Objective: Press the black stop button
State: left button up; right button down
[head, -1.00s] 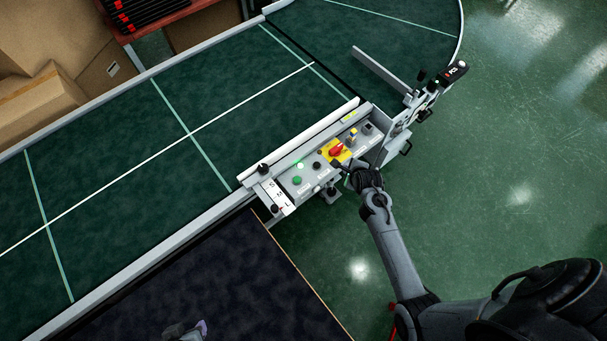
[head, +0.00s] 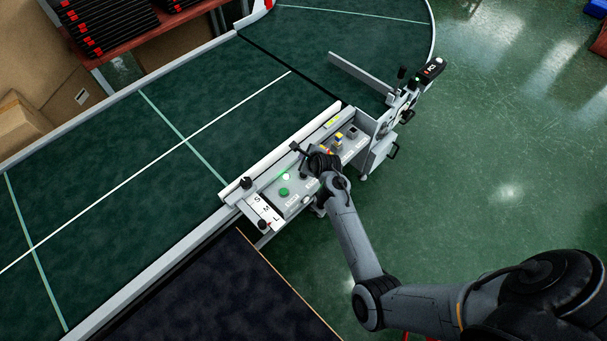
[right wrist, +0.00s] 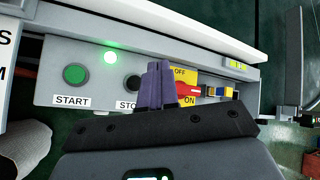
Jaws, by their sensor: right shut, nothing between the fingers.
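The black stop button (right wrist: 132,82) shows in the right wrist view on the grey control panel (right wrist: 55,95), above a partly covered label reading "STO". My right gripper (right wrist: 157,68) has its purple fingers shut and empty, just right of the button and overlapping its right edge in the picture. I cannot tell whether they touch it. In the head view my right gripper (head: 297,149) is over the middle of the panel (head: 270,188), where the hand hides part of the controls. My left gripper is not in view.
A green START button (right wrist: 75,74) and a lit green lamp (right wrist: 110,57) are left of the stop button. A red-on-yellow ON/OFF switch (right wrist: 188,88) is close right of my fingers. The green conveyor (head: 200,110) lies behind the panel.

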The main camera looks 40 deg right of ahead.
jog(key=shift+f, duration=0.1)
jog(key=b, duration=0.6)
send_over(304, 176)
notch_tip(304, 176, down, 6)
jog(key=shift+s+f, duration=0.1)
jog(key=shift+f, duration=0.05)
jog(key=shift+f+b, duration=0.6)
jog(key=shift+f, duration=0.55)
dwell(0.4)
jog(key=shift+f, duration=0.15)
dwell(0.4)
